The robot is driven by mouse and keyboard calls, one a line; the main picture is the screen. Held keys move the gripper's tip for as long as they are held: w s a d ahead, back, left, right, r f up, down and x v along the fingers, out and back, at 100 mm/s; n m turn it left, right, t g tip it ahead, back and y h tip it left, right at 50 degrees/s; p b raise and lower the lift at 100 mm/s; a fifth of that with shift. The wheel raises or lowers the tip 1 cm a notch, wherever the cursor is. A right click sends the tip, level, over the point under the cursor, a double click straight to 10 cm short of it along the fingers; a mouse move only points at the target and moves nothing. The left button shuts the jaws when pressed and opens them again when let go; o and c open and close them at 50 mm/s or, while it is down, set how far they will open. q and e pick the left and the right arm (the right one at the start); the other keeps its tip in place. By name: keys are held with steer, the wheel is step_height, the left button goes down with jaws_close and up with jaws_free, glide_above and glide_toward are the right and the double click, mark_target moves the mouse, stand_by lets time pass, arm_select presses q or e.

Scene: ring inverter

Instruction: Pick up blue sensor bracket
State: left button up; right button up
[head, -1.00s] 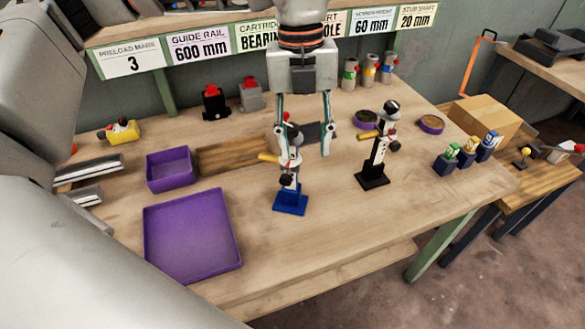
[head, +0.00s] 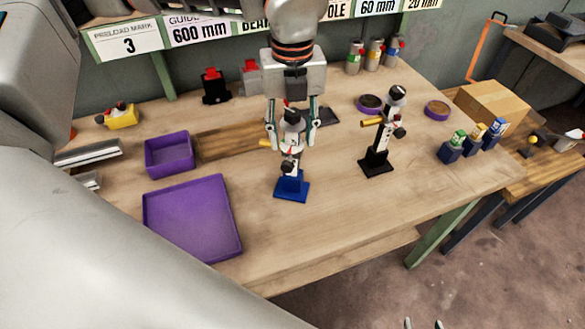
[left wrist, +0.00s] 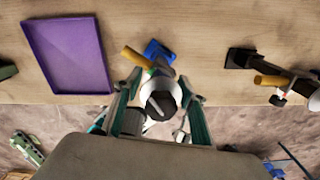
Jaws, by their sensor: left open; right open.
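The blue sensor bracket (head: 291,187) stands upright on the bench, with a blue base, a dark and white post and a yellow handle. Its base also shows in the left wrist view (left wrist: 158,50). My left gripper (head: 292,139) is open, with its fingers on either side of the bracket's upper part. In the left wrist view the fingers (left wrist: 160,80) flank the round top of the bracket. I cannot tell whether they touch it. Only the fingertips of my right gripper (head: 424,323) show, apart and empty, at the bottom edge of the head view.
A similar black bracket (head: 377,163) stands to the right. A large purple tray (head: 195,252) and a small purple bin (head: 168,172) are to the left. The bench front (head: 330,225) is clear.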

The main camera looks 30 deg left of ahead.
arm_select(q)
jaws_close()
steer(key=shift+r, duration=0.2)
